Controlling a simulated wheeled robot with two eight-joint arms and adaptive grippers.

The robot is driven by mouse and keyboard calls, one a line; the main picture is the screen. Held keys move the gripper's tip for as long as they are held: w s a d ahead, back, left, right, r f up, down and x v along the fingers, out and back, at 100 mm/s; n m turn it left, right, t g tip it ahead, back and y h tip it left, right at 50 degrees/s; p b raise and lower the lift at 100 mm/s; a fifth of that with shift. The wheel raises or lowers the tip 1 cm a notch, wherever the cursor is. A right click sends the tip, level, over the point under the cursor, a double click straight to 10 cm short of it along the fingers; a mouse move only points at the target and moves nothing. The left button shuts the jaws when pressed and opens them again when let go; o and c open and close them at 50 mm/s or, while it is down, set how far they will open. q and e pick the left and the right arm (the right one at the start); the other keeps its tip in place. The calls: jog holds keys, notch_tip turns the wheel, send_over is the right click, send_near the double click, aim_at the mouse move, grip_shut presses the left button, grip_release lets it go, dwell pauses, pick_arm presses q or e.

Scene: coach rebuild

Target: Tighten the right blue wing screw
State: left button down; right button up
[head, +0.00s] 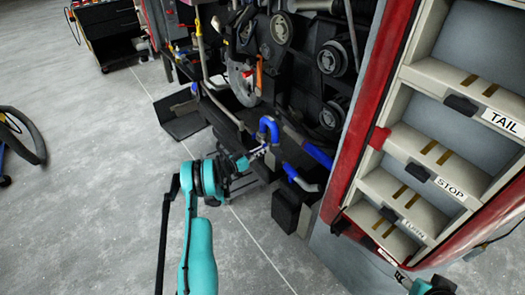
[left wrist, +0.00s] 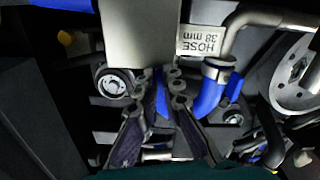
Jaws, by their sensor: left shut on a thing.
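My left gripper (head: 262,150) reaches into the engine bay, just below a bent blue hose (head: 268,127). In the left wrist view its two dark fingers (left wrist: 163,84) are closed around a narrow blue piece (left wrist: 161,98). This looks like the blue wing screw, but the fingers hide most of it, and I cannot tell its turn or seating. No second wing screw can be made out. At the lower right of the head view, the tip of my right gripper (head: 403,279) shows partly; whether it is open or shut is unclear.
A blue hose elbow (left wrist: 210,95) with a metal clamp sits close right of the fingers, under a "HOSE 38 mm" label (left wrist: 200,41). A pale block (left wrist: 140,32) is above them. Pulleys (head: 330,60) and a red-framed lamp rack (head: 420,145) stand right.

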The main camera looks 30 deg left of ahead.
pick_arm(q)
jog(key=c, duration=1.7)
grip_release()
jog(key=v, duration=1.2)
jog(key=shift+f, duration=0.1)
